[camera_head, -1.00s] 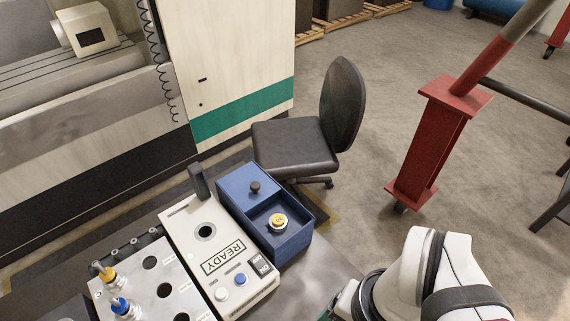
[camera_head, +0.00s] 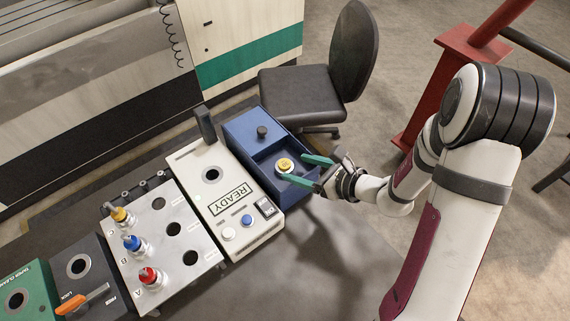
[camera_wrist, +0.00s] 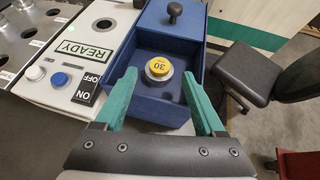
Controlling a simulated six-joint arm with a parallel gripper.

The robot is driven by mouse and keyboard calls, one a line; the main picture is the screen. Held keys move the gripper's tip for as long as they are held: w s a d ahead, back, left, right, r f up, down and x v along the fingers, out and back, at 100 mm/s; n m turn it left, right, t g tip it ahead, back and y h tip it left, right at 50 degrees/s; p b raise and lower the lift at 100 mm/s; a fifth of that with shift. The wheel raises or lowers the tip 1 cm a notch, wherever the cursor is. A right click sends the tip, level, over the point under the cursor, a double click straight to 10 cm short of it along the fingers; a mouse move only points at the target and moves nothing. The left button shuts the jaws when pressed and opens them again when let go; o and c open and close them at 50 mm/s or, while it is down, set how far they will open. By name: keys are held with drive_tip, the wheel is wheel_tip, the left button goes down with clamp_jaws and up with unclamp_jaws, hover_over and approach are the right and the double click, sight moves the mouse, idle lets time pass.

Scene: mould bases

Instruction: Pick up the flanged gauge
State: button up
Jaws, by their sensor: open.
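The flanged gauge, a round metal piece with a yellow top (camera_head: 285,165), sits upright in the open compartment of the blue box (camera_head: 281,196). In the wrist view its yellow top (camera_wrist: 158,68) reads 30, with a wider silver flange below. My gripper (camera_head: 291,167) is open, its green fingers reaching over the box from the right. In the wrist view the gripper (camera_wrist: 159,76) has one fingertip on each side of the gauge, with gaps between. The fingers' height relative to the flange is hard to tell.
Left of the box is a white READY panel (camera_head: 209,153) with an upright dark post. A metal plate (camera_head: 176,271) holds yellow, blue and red-topped pieces. The box's other part has a black knob (camera_head: 262,132). A black chair (camera_head: 299,94) stands behind.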

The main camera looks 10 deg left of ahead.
sight(286, 164)
drive_tip(key=x, duration=0.6)
drive_tip(key=shift+f, duration=0.1)
clamp_jaws()
